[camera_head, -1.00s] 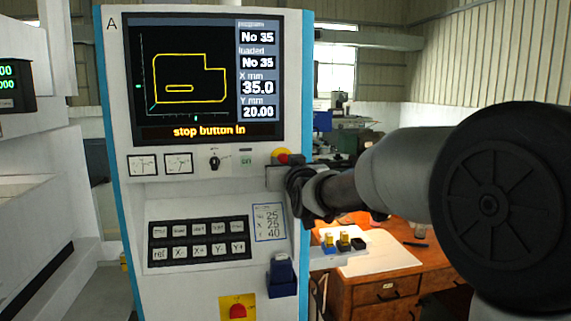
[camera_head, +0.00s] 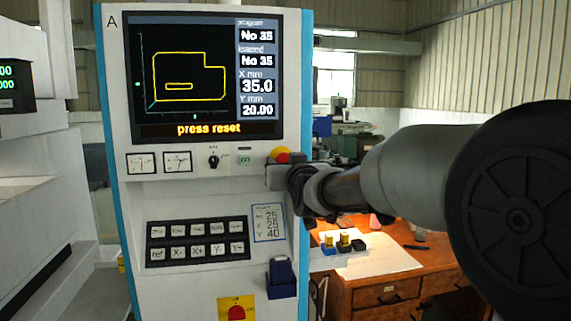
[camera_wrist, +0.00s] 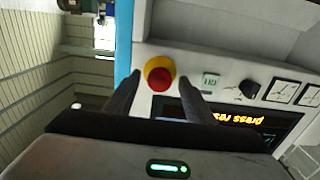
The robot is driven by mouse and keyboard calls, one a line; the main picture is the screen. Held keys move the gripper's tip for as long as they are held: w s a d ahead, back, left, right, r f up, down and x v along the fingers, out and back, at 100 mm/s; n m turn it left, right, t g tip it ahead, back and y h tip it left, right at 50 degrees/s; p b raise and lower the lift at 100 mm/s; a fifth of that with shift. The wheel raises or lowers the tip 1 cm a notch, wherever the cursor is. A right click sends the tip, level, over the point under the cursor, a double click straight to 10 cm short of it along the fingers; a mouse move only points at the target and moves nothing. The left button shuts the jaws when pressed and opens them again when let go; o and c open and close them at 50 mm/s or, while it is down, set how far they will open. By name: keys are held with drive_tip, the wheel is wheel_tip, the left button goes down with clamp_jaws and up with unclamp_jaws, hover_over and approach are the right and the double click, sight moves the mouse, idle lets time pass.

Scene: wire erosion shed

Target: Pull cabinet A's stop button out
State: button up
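Cabinet A (camera_head: 205,195) fills the middle of the head view, with the letter A at its top left. Its stop button, red with yellow around it, shows above my gripper (camera_head: 284,174) in the head view. In the wrist view the stop button (camera_wrist: 159,74) is a red cap on a yellow ring. My gripper (camera_wrist: 160,82) has its two fingers apart, one on each side of the button, with a small gap seeming to show at each side. The cabinet screen (camera_head: 203,78) reads "press reset".
A lit green button (camera_wrist: 211,80) and a black rotary knob (camera_wrist: 249,88) sit beside the stop button. A red knob on a yellow plate (camera_head: 237,309) is low on the cabinet. A blue holder (camera_head: 281,278) juts from its front. A wooden desk (camera_head: 400,275) stands at right.

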drive_tip(key=b+v, duration=0.2)
drive_tip(key=v, duration=1.5)
drive_tip(key=shift+s, duration=0.2)
drive_tip(key=shift+d+r, duration=0.15)
drive_tip(key=s+d+f+m+g+h+p, duration=0.1)
drive_tip(key=s+d+f+g+p, duration=0.2)
drive_tip(key=s, duration=0.5)
drive_tip(key=s+d+f+m+g+h+p, duration=0.1)
drive_tip(key=s+d+f+g+h+p, duration=0.1)
drive_tip(key=s+d+f+g, duration=0.3)
drive_tip(key=s+d+f+m+g+h+p, duration=0.1)
drive_tip(key=s+d+f+g+h+p, duration=0.1)
drive_tip(key=s, duration=0.9)
drive_tip(key=d+f+g+p, duration=0.1)
drive_tip(key=d+f+p, duration=0.1)
drive_tip(key=d+p, duration=0.1)
drive_tip(key=shift+d+f+g, duration=0.15)
drive_tip(key=shift+d+g, duration=0.25)
drive_tip(key=shift+d, duration=0.4)
drive_tip(key=shift+w, duration=0.1)
drive_tip(key=shift+c, duration=0.3)
